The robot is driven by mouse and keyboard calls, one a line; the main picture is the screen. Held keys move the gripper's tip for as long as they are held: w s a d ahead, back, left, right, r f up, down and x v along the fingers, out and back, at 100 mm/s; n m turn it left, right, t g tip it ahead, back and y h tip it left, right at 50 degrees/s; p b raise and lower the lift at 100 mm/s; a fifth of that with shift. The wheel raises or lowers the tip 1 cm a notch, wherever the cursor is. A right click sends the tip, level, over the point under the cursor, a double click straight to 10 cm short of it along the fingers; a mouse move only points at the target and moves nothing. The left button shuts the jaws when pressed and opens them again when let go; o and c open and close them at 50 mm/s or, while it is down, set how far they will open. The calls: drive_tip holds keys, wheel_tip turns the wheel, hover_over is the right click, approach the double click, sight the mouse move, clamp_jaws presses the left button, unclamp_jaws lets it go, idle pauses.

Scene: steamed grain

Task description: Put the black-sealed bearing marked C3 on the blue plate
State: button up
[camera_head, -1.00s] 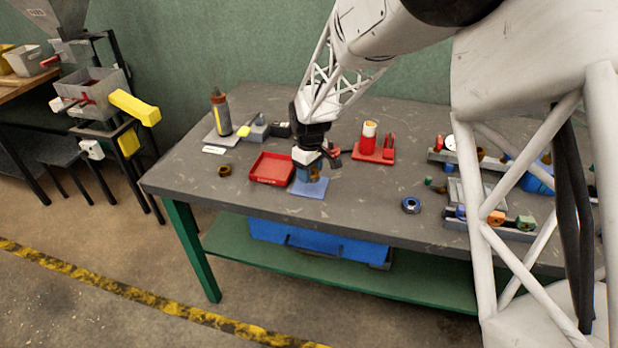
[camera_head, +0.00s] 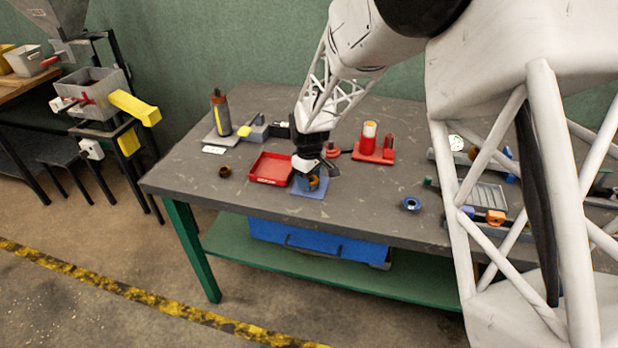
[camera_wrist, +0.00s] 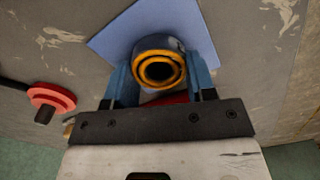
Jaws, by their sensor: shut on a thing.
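My gripper (camera_head: 311,178) is shut on a bearing (camera_wrist: 159,70), low over the blue plate (camera_head: 302,192). In the wrist view, the bearing sits between the two blue fingers. It shows orange rings around a dark centre and a dark blue-grey body. I cannot read a C3 mark. The blue plate also shows behind it in the wrist view (camera_wrist: 112,38). I cannot tell whether the bearing touches the plate. A brown ring-shaped bearing (camera_head: 225,172) lies left of the red tray. A blue one with a dark centre (camera_head: 411,204) lies right of the plate.
The red tray (camera_head: 270,168) stands close to the plate's left. A red stand with a red-and-white cylinder (camera_head: 369,138) is behind to the right. A dark bottle (camera_head: 220,115) stands at the back left. The bench right of the plate is clear up to the blue bearing.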

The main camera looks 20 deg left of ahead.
drive_tip(key=shift+f, duration=0.1)
drive_tip(key=o, duration=1.1)
drive_tip(key=shift+c, duration=0.2)
wheel_tip(320, 180, up, 12)
idle(0.7)
